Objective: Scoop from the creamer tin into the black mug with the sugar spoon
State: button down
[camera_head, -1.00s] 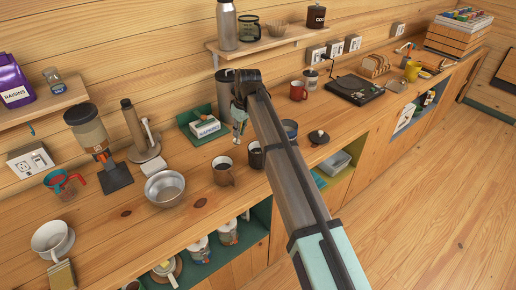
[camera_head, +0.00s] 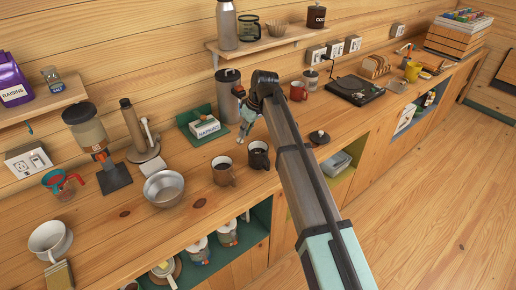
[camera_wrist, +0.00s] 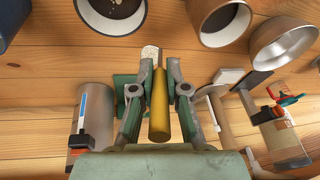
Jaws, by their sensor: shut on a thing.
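My gripper (camera_wrist: 154,96) is shut on the yellow handle of the sugar spoon (camera_wrist: 159,108). The spoon's bowl points toward the mugs and carries pale granular stuff. In the head view my gripper (camera_head: 245,128) hangs above the counter, behind the mugs. The black mug (camera_head: 258,159) stands upright just in front of it. In the wrist view the black mug (camera_wrist: 132,24) lies just beyond the spoon's bowl, with pale specks in its dark inside. A dark blue container (camera_wrist: 10,22), perhaps the creamer tin, is cut off at the wrist view's left corner; its label is not visible.
A brown mug (camera_head: 223,174) stands left of the black mug, and a metal bowl (camera_head: 164,189) is farther left. A napkin box (camera_head: 205,129) and a tall grey canister (camera_head: 228,92) stand behind my gripper. A wall shelf (camera_head: 270,45) runs above.

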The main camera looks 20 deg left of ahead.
jog(key=shift+w+d+f+y, duration=0.1)
jog(key=shift+d+y, duration=0.2)
jog(key=shift+d, duration=0.2)
jog(key=shift+d+b, duration=0.35)
jog(key=shift+b, duration=0.05)
jog(key=shift+w+d+y, duration=0.15)
jog(key=shift+d+y, duration=0.05)
jog(key=shift+y, duration=0.2)
jog(key=shift+d, duration=0.35)
jog(key=shift+w+d+r+g+y+b, duration=0.15)
jog(key=shift+d+r+y+b, duration=0.1)
jog(key=shift+d+y, duration=0.15)
jog(key=shift+w+d+r+g+y+b, duration=0.15)
jog(key=shift+d+y+b, duration=0.1)
jog(key=shift+d+y, duration=0.15)
jog(key=shift+d+f+y+b, duration=0.2)
jog(key=shift+d+y+b, duration=0.15)
jog(key=shift+d+y, duration=0.05)
jog(key=shift+w+d+f, duration=0.1)
jog(key=shift+d+f, duration=0.1)
